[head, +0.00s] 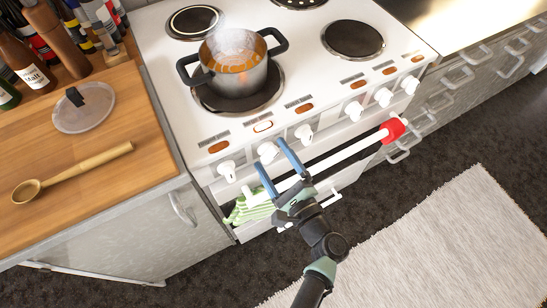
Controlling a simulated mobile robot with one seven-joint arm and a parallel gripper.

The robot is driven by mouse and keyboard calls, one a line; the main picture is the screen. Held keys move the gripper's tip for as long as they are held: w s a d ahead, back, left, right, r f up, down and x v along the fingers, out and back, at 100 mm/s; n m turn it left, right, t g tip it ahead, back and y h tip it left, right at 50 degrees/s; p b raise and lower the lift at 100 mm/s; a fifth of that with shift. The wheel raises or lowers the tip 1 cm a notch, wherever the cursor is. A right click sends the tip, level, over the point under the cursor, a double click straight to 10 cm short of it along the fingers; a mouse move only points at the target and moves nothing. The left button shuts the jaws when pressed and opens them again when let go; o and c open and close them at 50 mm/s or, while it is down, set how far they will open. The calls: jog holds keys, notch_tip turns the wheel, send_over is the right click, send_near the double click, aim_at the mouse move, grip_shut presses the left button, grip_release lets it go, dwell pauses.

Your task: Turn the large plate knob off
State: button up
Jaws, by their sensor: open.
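The white cooker (300,70) has a row of white knobs along its front. My gripper (269,153) is open in front of the left part of this row. Its two blue fingers reach toward the second knob from the left (267,152), which shows between the tips; whether they touch it I cannot tell. The lamp (263,126) above that knob looks paler and brighter than the other orange lamps. A steaming steel pot (238,77) stands on the large front-left plate (240,104). The labels are too small to read.
Neighbouring knobs stand close on the left (227,171) and right (304,134). The wooden counter (110,165) holds a spoon (70,173), lid and bottles.

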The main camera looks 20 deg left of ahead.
jog(key=c, duration=1.4)
jog(key=shift+o, duration=0.2)
jog(key=shift+f+n+b, duration=0.2)
jog(key=shift+n+b, duration=0.7)
jog(key=shift+b, duration=0.2)
jog(key=n+b, duration=0.7)
jog(key=shift+r, duration=0.15)
jog(key=o, duration=1.4)
jog(key=shift+c, duration=0.2)
